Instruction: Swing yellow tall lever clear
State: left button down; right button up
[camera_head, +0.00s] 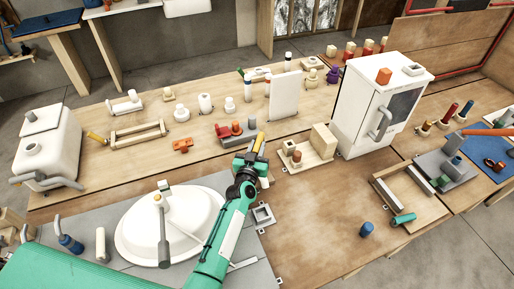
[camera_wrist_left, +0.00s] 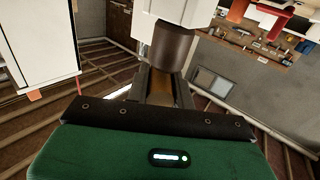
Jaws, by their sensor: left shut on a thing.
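A yellow tall lever (camera_head: 259,142) stands up at the tip of my left gripper (camera_head: 250,165) in the head view. My left gripper is shut on it, and its fingers cover the lower part. In the left wrist view, a dark brown cylinder (camera_wrist_left: 172,47) stands just beyond the fingers of my left gripper (camera_wrist_left: 162,88), below a white block. A brownish piece shows between the fingers there; I cannot tell its exact shape. My right gripper is in neither view.
A wooden base with pegs and a block (camera_head: 305,155) stands just right of the gripper. A small grey square frame (camera_head: 262,216) lies below it. A white dome (camera_head: 135,232) is at the lower left, and a white cabinet (camera_head: 365,100) stands to the right. The front middle tabletop is mostly clear.

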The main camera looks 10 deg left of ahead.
pick_arm(q)
jog(key=a+m+h+b, duration=0.1)
jog(key=h+b, duration=0.1)
jog(key=shift+w+m+h+b, duration=0.1)
jog(key=shift+m+h+b, duration=0.2)
jog(key=shift+b, duration=0.05)
jog(key=shift+w+a+r+m+g+h+b, duration=0.1)
jog(key=shift+a+m+g+h+b, duration=0.1)
jog(key=shift+m+h+b, duration=0.35)
jog(key=shift+a+r+m+g+h+b, duration=0.15)
jog(key=shift+m+g+h+b, duration=0.1)
jog(key=shift+h+b, duration=0.5)
jog(key=shift+f, duration=0.1)
jog(key=c, duration=1.2)
grip_release()
jog(key=shift+f, duration=0.1)
